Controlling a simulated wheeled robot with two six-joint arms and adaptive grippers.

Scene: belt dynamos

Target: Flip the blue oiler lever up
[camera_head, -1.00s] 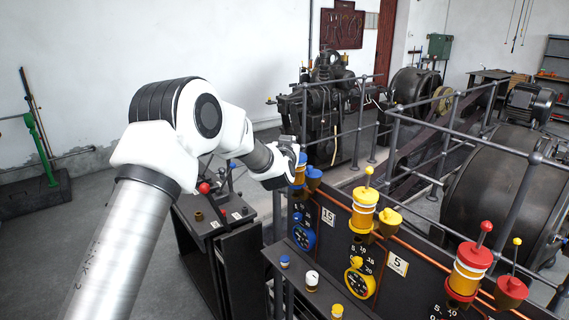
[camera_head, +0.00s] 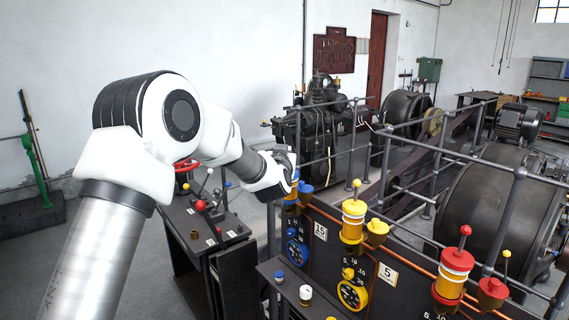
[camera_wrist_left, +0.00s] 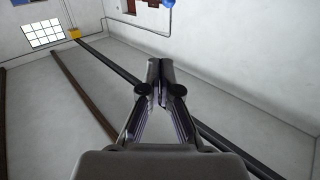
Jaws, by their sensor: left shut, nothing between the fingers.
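The blue oiler (camera_head: 293,190) stands on the dark panel, left of the yellow oiler, with a blue cup (camera_head: 306,189) beside it. My left gripper (camera_head: 292,160) is right at the top of the blue oiler and covers part of it. The oiler's lever is hidden or cannot be made out, so I cannot tell its position or whether I touch it. In the left wrist view my left gripper's fingers (camera_wrist_left: 160,66) are together and empty, with wall and ceiling beyond. My right gripper is not in view.
A yellow oiler (camera_head: 353,220) and a red oiler (camera_head: 453,275) stand farther right, with upright levers. A copper pipe (camera_head: 398,258) and grey railings (camera_head: 517,215) run close by. A lower console with a red-knobbed lever (camera_head: 200,205) stands left, below my arm.

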